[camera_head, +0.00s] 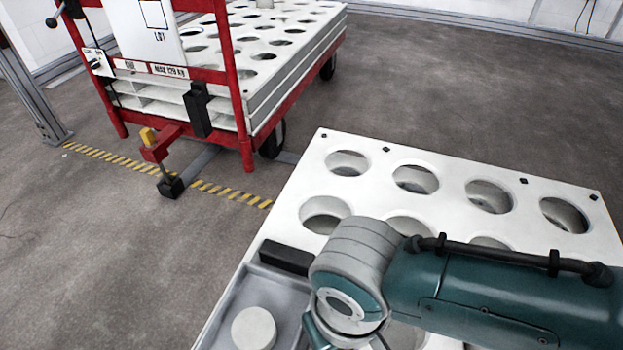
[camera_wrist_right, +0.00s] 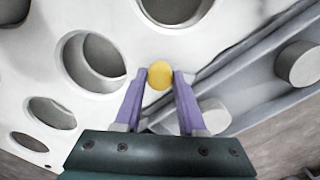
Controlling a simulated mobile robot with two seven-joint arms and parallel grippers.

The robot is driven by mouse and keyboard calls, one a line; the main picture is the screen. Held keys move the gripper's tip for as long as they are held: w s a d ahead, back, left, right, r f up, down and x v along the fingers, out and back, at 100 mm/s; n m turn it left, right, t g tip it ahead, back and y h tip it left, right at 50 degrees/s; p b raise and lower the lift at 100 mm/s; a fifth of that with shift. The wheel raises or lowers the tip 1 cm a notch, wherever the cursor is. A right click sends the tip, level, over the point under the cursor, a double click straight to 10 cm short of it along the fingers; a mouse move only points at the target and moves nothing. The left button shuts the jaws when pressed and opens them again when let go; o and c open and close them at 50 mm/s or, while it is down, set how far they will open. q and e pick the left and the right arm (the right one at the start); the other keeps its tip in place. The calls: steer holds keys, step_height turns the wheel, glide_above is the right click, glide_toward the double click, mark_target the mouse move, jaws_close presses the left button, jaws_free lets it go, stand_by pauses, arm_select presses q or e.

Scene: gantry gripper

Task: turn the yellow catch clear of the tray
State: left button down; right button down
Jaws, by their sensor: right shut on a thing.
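The yellow catch (camera_wrist_right: 160,73) shows in the right wrist view as a small round yellow end between two purple fingers. My right gripper (camera_wrist_right: 160,82) is shut on it, with one finger on each side. The catch lies close to the edge between the white holed tray (camera_wrist_right: 110,22) and a grey recessed section. The tray also shows in the head view (camera_head: 290,212), at the lower right. There my right arm covers part of the tray, and the catch and fingertips are hidden. My left gripper is not in view.
A grey recess (camera_head: 278,288) with a white round peg (camera_head: 253,329) and a black block (camera_head: 286,257) lie at the tray's left. A red cart (camera_head: 245,110) with holed white trays stands behind, with a yellow-tipped red bracket (camera_head: 158,148).

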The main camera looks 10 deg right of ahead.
steer(key=n+p, duration=0.1)
steer(key=n, duration=0.4)
steer(key=shift+n, duration=0.3)
steer(key=n, duration=0.3)
steer(key=shift+n+p, duration=0.3)
steer(key=shift+n, duration=1)
steer(key=c, duration=0.5)
jaws_free()
step_height(320, 180, up, 10)
steer(key=p, duration=0.7)
steer(key=shift+p, duration=0.3)
